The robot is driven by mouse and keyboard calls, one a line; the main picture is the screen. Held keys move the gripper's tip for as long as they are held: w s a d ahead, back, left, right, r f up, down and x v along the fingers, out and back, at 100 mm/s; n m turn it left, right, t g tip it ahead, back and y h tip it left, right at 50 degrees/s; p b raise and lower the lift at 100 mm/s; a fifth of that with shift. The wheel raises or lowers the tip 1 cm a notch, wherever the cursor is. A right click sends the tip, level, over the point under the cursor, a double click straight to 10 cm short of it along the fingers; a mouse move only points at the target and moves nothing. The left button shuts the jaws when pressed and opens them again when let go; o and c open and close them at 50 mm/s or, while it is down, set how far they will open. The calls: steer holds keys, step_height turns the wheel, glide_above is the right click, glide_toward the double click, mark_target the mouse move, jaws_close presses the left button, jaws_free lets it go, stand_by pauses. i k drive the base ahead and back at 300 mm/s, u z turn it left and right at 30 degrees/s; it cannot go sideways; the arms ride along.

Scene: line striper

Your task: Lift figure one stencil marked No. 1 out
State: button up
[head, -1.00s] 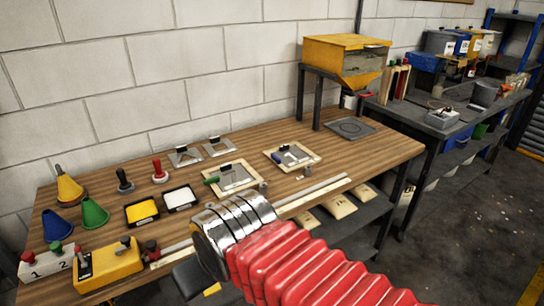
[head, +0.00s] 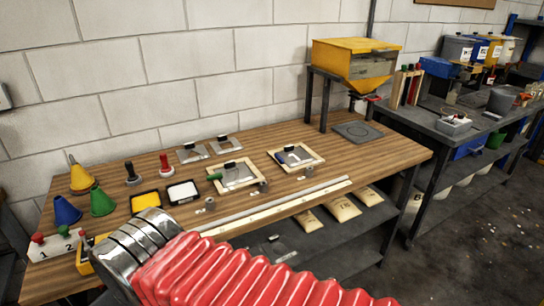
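Two metal stencil plates with black grips lie in light wooden frames on the bench: one left of centre (head: 246,180), with a green-handled tool at its left edge, and one to its right (head: 291,155), with a dark mark on it. Two smaller plates with black grips lie behind them, one on the left (head: 189,155) and one on the right (head: 226,147). I cannot read No. 1 on any plate. My arm's chrome rings and red bellows cross the lower left. My gripper is out of view.
Yellow (head: 145,201) and white (head: 182,192) trays and coloured cones (head: 102,203) stand on the left. A long pale rail (head: 275,208) lies along the front edge. A yellow hopper (head: 345,58) stands at the back right, beside a dark plate (head: 358,131).

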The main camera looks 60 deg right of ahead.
mark_target(291, 162)
steer(key=u, duration=1.6)
steer(key=k, duration=1.65)
steer(key=z, duration=1.45)
